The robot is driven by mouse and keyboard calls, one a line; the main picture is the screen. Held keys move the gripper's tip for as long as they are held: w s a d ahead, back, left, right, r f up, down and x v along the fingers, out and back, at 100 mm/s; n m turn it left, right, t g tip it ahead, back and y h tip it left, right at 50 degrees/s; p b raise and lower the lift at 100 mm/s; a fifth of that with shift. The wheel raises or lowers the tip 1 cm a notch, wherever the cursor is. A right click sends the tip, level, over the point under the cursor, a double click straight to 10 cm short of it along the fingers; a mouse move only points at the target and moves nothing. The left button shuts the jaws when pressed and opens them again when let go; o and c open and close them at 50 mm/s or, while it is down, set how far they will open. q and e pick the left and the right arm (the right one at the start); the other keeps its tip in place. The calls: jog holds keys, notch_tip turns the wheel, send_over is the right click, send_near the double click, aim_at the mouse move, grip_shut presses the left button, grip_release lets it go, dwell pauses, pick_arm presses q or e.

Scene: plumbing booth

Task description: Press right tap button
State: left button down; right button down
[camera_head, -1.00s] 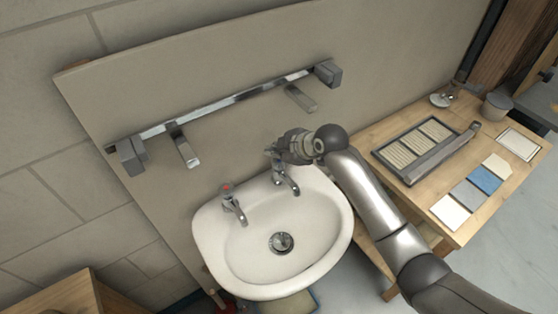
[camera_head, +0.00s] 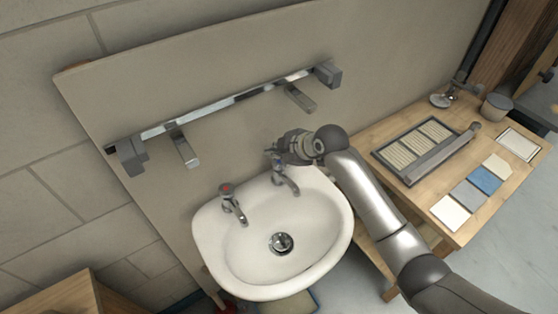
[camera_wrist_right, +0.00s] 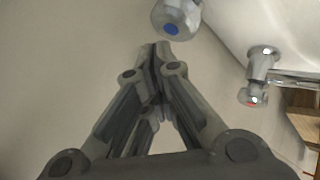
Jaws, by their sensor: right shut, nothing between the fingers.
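The right tap (camera_head: 287,183) stands on the back right rim of the white sink (camera_head: 205,246); its top is partly hidden by my right gripper (camera_head: 275,153). In the right wrist view, its chrome head (camera_wrist_right: 177,17) with a blue button (camera_wrist_right: 171,29) is just beyond the fingertips. My right gripper (camera_wrist_right: 160,48) is shut and empty, with its fingertips close together beside the tap head. I cannot tell whether they touch it. The left tap (camera_head: 232,203) has a red button and also shows in the right wrist view (camera_wrist_right: 262,68). My left gripper is not in view.
A chrome bar (camera_head: 220,106) with brackets is fixed on the panel (camera_head: 380,60) above the sink. A wooden table (camera_head: 392,140) at the right holds a framed tray (camera_head: 440,150), colour samples (camera_head: 486,180) and a grey cup (camera_head: 496,107).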

aim_at(277, 163)
jog(key=shift+f, duration=0.15)
jog(key=shift+f, duration=0.3)
jog(key=shift+s+f+b, duration=0.1)
jog(key=shift+f+b, duration=0.4)
jog(key=shift+f, duration=0.25)
dwell(0.9)
jog(key=shift+r+p, duration=1.1)
jog(key=shift+r, duration=0.05)
jog(key=shift+r, duration=0.1)
notch_tip(277, 163, up, 5)
jog(key=p, duration=0.4)
jog(key=shift+p, duration=0.3)
